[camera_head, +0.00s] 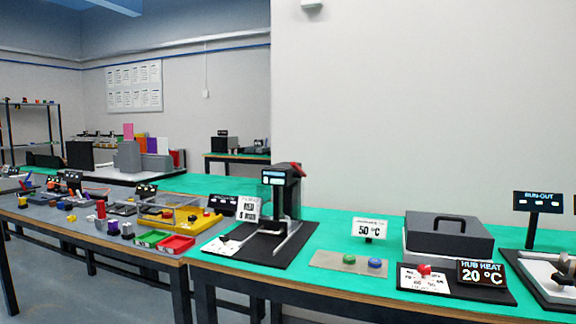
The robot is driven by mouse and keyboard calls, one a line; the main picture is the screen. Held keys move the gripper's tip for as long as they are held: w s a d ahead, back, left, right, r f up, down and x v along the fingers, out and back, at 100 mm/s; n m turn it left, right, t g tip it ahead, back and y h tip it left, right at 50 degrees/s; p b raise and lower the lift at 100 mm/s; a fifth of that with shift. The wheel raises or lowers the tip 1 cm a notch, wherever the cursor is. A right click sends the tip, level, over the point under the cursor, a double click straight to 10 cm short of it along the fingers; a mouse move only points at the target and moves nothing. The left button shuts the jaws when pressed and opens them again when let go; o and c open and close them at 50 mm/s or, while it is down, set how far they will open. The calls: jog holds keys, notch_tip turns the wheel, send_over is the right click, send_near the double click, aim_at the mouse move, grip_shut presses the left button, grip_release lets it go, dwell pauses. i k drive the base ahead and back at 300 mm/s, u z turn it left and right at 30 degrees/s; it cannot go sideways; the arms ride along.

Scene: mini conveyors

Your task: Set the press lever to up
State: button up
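A black upright machine (292,200), which looks like the press, stands on a black base plate (252,248) on the green-topped table. It has a small lit display (273,178) on its front. A red part (299,169), possibly a handle, sits at its top right. A small black knob or lever (225,238) stands on a white card at the left of the base plate. It is too small to tell its setting, and I cannot tell which of these is the press lever. My gripper is not in view.
Left are yellow, green and red trays (177,244). Grey floor (90,295) is open at front left.

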aim_at(296, 167)
jog(key=i, duration=1)
jog(key=u, duration=0.1)
